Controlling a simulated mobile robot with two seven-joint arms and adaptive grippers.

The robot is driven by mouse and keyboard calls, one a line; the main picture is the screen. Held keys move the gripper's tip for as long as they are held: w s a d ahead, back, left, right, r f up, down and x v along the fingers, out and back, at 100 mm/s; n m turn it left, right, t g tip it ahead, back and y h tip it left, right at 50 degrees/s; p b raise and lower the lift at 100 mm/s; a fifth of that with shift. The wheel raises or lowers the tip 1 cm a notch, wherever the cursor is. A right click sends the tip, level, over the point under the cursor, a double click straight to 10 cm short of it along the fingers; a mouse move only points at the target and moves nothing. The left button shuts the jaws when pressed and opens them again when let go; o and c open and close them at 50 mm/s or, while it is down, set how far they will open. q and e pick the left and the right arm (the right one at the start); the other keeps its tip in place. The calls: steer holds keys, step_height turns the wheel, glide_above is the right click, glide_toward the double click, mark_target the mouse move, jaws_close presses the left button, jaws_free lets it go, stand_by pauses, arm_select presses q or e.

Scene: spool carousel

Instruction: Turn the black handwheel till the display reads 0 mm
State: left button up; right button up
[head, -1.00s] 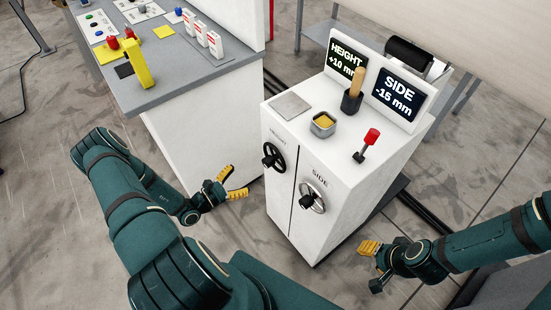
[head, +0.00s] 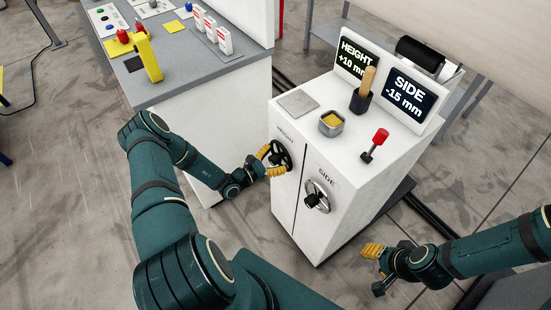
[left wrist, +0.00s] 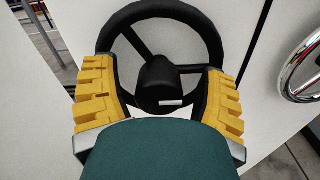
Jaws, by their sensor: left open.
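The black handwheel (head: 284,151) is on the white cabinet's front, under the word HEIGHT. In the left wrist view, its hub and spokes (left wrist: 158,82) lie between the two yellow fingers. My left gripper (head: 269,161) is open at the wheel, one finger on each side; I cannot tell whether the fingers touch the rim. The HEIGHT display (head: 356,57) reads +10 mm. My right gripper (head: 374,269) looks open and empty, low at the right, away from the cabinet.
The SIDE display (head: 405,93) reads -15 mm. A chrome handwheel (head: 317,197) sits right of the black one, also in the left wrist view (left wrist: 303,70). The cabinet top (head: 340,146) holds a red-knobbed lever (head: 375,145) and a cup. A grey workbench (head: 185,82) stands at left.

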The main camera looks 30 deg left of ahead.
arm_select(q)
steer(key=c, duration=1.2)
steer(key=shift+n, duration=0.4)
steer(key=n, duration=0.2)
steer(key=shift+n, duration=0.4)
steer(key=n, duration=0.4)
steer(key=shift+a+n+b, duration=0.15)
steer(key=shift+n+b, duration=0.15)
steer(key=n, duration=0.3)
steer(key=shift+w+n, duration=0.1)
steer(key=shift+n, duration=0.2)
steer(key=shift+n+b, duration=0.35)
steer(key=shift+n, duration=1.55)
